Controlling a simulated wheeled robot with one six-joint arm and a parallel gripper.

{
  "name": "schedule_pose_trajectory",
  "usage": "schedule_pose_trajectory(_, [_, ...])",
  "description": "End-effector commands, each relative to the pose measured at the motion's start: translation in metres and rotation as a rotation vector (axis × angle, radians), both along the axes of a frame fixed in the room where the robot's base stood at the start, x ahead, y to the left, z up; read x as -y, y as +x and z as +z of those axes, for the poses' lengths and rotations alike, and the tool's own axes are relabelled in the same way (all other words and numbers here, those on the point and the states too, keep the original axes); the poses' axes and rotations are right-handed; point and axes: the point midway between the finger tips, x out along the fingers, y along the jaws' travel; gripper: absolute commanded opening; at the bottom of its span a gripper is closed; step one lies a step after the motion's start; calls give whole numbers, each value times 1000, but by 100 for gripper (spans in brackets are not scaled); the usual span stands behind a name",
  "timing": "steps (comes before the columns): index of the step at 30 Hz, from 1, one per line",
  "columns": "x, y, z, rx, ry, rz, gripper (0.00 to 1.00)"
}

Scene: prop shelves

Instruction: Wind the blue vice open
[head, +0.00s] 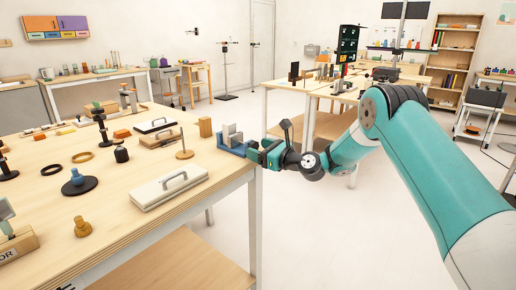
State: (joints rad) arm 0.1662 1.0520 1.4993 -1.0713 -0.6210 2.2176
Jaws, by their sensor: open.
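The blue vice (231,148) stands at the right edge of the near wooden table, in the middle of the head view. Its blue base is low, and pale grey blocks rise above it. My gripper (256,151) is just right of the vice, level with its base, reaching in from the right. The gripper is open. It covers the vice's right end, so I cannot make out the handle or tell whether the fingers touch it.
Open floor (310,235) lies right of the table. Another table (318,90) stands behind my arm.

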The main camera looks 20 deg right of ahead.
Motion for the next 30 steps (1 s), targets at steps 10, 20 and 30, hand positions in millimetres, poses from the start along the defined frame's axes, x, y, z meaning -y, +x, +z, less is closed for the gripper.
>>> schedule_pose_trajectory(10, [-4,5,0,0,0,-1,68])
schedule_pose_trajectory(20, [-4,5,0,1,-1,0,20])
schedule_pose_trajectory(30, [-4,5,0,81,-112,1,20])
